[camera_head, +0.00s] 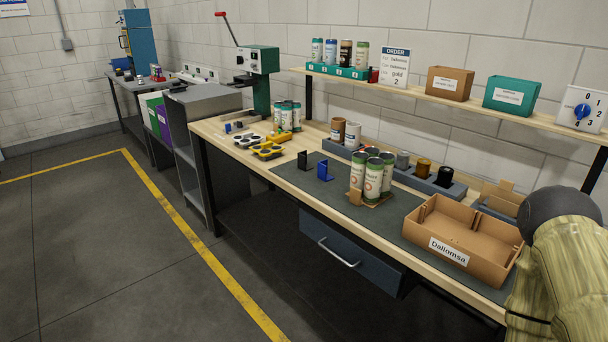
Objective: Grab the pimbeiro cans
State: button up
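Several white cans with green tops and an orange mark (374,182) stand grouped in a cardboard holder on the dark mat of the workbench. Another group of similar white and green cans (286,117) stands farther back, near the green press. Small sample cans (361,57) of different colours stand in a teal rack on the shelf. The can names are too small to read, so I cannot tell which are pimbeiro. Part of my arm shows at the lower right, but my gripper is not in view.
A cardboard box labelled Dallomsa (462,240) stands open at the bench's right front, its inside looking empty. A grey block (403,174) with coloured cylinders lies behind the cans. Black and blue brackets (324,170) stand left of them. An order card (395,68) is on the shelf.

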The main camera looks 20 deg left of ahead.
aim_at(371, 174)
jog(key=u, duration=0.4)
jog(key=k, duration=0.45)
jog(key=u, duration=1.4)
jog(key=i, duration=0.6)
jog(key=z, duration=0.6)
jog(key=i, duration=0.6)
jog(key=z, duration=0.55)
